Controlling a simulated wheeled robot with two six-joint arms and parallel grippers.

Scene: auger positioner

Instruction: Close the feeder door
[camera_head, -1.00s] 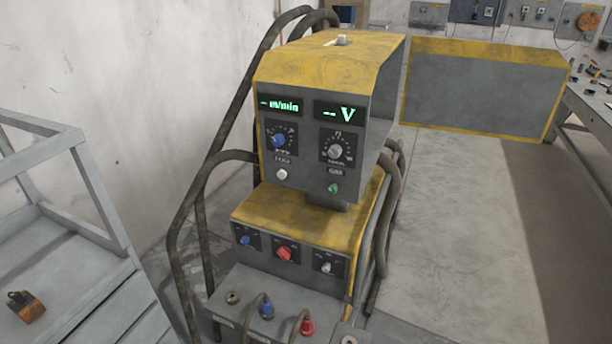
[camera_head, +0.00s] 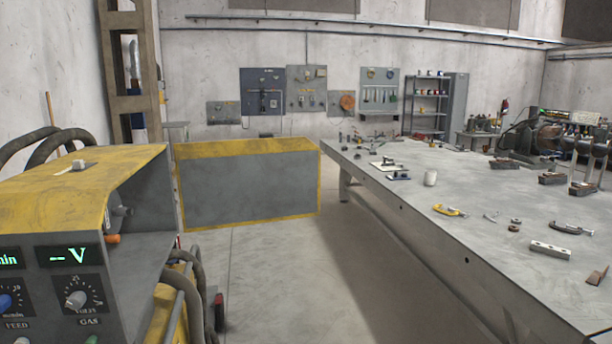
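The wire feeder (camera_head: 60,205) is a grey box with a worn yellow top at the left of the head view, cut off by the frame's left edge. Its right side is open, and a dark part and an orange knob (camera_head: 113,239) show inside. The feeder door (camera_head: 248,190) is a grey panel with yellow edges and a yellow top strip. It stands swung wide open, reaching right from behind the feeder. Neither of my grippers is in view.
A long grey workbench (camera_head: 440,235) with scattered tools fills the right side. Clear concrete floor (camera_head: 290,270) lies between feeder and bench. Thick hoses (camera_head: 187,300) hang beside the feeder. A shelf (camera_head: 430,105) and tool panels (camera_head: 262,92) stand at the back wall.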

